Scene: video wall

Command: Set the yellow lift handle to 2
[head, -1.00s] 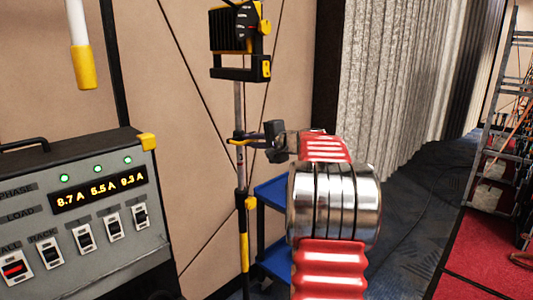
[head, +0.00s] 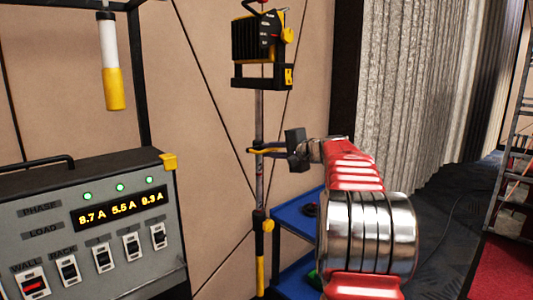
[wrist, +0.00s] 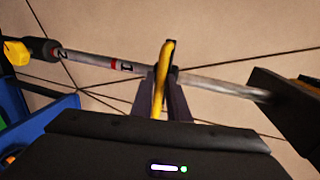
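The yellow lift handle (head: 262,151) is on a slim upright pole (head: 259,112) below a black-and-yellow lamp-like box (head: 261,52). In the wrist view the handle (wrist: 163,75) stands between the two dark fingers of my gripper (wrist: 165,92), which look closed on it. In the head view my gripper (head: 284,149) meets the handle from the right. The wrist view shows the pole (wrist: 205,84) lying sideways, with a "1" (wrist: 126,67) beside a red band and a "2" (wrist: 62,54) further left. The handle is to the right of the "1", on the box side.
A grey power panel (head: 60,235) with switches and a lit display stands at left. A white-and-yellow rod (head: 112,60) hangs above it. A grey curtain (head: 420,90) and open floor lie to the right.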

